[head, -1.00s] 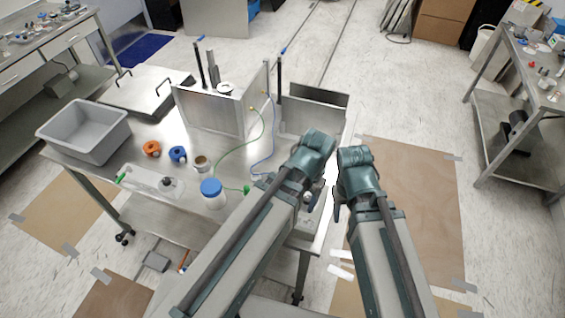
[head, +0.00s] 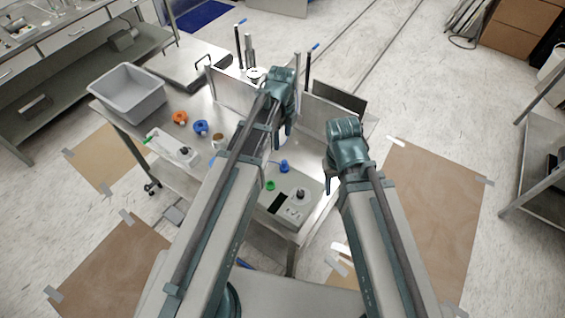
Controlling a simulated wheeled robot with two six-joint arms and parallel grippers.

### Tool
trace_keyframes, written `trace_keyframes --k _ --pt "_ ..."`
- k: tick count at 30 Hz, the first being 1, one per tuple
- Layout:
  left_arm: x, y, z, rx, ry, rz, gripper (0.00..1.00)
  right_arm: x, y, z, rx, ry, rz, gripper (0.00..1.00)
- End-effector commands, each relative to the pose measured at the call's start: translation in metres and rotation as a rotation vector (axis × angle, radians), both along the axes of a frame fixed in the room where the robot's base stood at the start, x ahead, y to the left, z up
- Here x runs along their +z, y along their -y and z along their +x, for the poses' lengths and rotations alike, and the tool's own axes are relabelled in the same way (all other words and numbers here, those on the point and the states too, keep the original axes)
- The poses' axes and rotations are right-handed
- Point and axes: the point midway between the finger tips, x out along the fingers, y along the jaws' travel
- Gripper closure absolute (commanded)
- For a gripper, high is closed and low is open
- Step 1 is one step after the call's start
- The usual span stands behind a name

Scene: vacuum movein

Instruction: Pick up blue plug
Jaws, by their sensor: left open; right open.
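A small blue plug-like piece (head: 284,166) stands at the far edge of a white device on the metal cart (head: 318,212). A green one (head: 270,185) is just left of it. My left gripper (head: 288,128) is open above the cart, beyond the blue piece, its fingers pointing down and partly hidden by its own wrist. My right gripper (head: 329,182) is open near the cart's right edge, right of the blue piece. Neither visibly holds anything. My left arm hides the middle of the cart.
A grey bin (head: 128,93), an orange piece (head: 180,118), another blue piece (head: 201,127) and a small tan-topped jar (head: 218,140) stand on the cart's left part. Metal panels (head: 335,107) stand at the back.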

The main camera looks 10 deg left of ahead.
Motion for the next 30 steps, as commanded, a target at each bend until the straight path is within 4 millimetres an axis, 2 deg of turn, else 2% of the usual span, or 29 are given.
trace_keyframes --k 5,11,24,30 --pt "0.0 -0.001 0.001 -0.014 0.001 -0.001 0.3 0.0 0.0 0.0 0.0 0.0 0.0 0.5" --pt "-0.013 0.0 0.001 -0.012 0.001 -0.001 0.3 -0.013 0.0 0.0 0.002 0.0 0.0 0.5" --pt "-0.073 0.0 0.001 -0.011 0.001 -0.001 0.3 -0.072 0.0 0.0 0.014 -0.001 -0.002 0.5" --pt "-0.088 0.001 0.001 -0.011 0.001 -0.001 0.3 -0.087 0.0 0.0 0.014 -0.001 -0.002 0.5"
